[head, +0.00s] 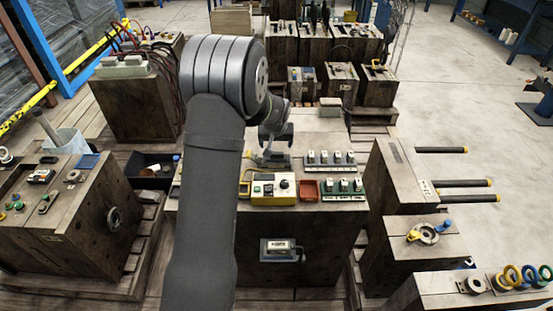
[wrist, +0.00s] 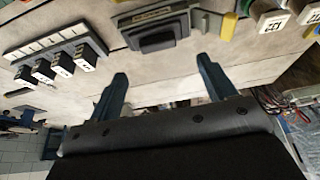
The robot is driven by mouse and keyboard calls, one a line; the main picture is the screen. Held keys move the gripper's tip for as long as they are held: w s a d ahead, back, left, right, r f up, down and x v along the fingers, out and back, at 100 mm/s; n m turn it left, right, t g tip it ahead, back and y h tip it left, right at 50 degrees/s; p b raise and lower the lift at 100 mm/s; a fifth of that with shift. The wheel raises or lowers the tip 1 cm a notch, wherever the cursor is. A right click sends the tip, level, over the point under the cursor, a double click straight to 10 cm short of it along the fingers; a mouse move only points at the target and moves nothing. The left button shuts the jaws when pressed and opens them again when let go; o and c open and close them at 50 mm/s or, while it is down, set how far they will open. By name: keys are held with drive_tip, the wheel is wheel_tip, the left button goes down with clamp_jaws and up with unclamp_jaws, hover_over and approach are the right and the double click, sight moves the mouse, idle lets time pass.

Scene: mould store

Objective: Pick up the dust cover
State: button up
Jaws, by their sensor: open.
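A dark, flat-topped block (wrist: 158,38) sits in a grey holder (wrist: 185,22) with a yellow end, in the upper middle of the wrist view. It may be the dust cover; I cannot tell for sure. In the head view a grey piece (head: 268,160) lies on the bench just below my gripper (head: 275,133), partly hidden by my arm. My gripper is open, its two blue-grey fingers (wrist: 162,88) apart with nothing between them. The dark block is beyond the fingertips and not touched.
Racks of small labelled modules (head: 331,158) stand right of the gripper, with a red tray (head: 306,189) nearby. A yellow control box (head: 273,189) sits at the bench front. In the wrist view, a module rack (wrist: 55,45) is at left. Bare bench top shows around the fingers.

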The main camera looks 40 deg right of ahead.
sight(276, 153)
drive_tip(key=shift+s+x, duration=0.2)
drive_tip(key=shift+x, duration=3.15)
drive_tip(key=c, duration=1.1)
